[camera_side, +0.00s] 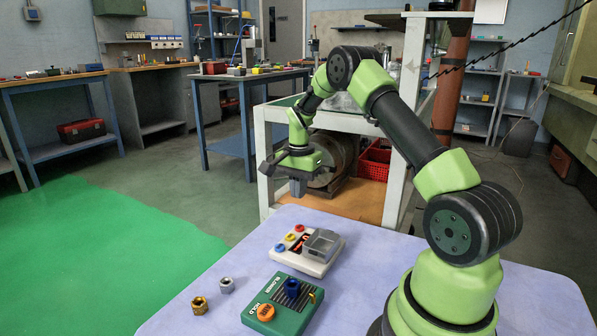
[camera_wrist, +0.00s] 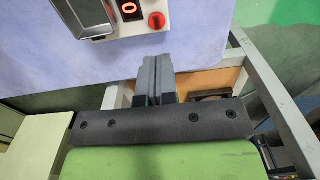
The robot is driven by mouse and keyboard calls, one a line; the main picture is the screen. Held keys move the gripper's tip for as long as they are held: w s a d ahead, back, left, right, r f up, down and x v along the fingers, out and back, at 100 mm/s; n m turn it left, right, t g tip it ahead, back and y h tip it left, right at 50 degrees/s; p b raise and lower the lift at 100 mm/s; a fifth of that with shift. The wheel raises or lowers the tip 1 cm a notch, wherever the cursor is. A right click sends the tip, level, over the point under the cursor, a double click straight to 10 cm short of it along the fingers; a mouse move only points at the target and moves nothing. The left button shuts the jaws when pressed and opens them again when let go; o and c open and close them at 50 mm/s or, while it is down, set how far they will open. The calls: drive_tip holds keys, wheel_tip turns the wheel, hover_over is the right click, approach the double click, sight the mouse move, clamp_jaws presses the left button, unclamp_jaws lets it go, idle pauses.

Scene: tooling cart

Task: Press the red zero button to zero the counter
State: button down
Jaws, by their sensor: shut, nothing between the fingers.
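The counter (camera_side: 318,266) is a white box on the cart top, with a row of red, yellow and blue buttons and a grey open cup on it. The red button (camera_side: 299,228) is at the far end of the row. In the wrist view the red button (camera_wrist: 157,20) is round, beside a dark display (camera_wrist: 130,10) with a lit red digit that looks like 0. My gripper (camera_side: 297,193) is shut and empty, pointing down, above and beyond the counter's far edge. In the wrist view my gripper's fingertips (camera_wrist: 158,58) are together, apart from the red button.
A green box (camera_side: 284,313) with an orange button and a blue knob stands nearer on the cart top (camera_side: 375,270). A gold nut (camera_side: 199,305) and a silver nut (camera_side: 226,285) lie to its left. A white-framed bench (camera_side: 265,160) stands behind my gripper.

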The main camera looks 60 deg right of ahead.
drive_tip(key=shift+r, duration=2.4)
drive_tip(key=s+a+r+n+t, duration=0.45)
drive_tip(key=a+r+n, duration=0.25)
drive_tip(key=a+r, duration=0.75)
drive_tip(key=s+a+n+t+y, duration=0.2)
drive_tip(key=s+a+n, duration=0.5)
drive_tip(key=s+a, duration=0.3)
drive_tip(key=s, duration=0.4)
drive_tip(key=shift+r, duration=0.25)
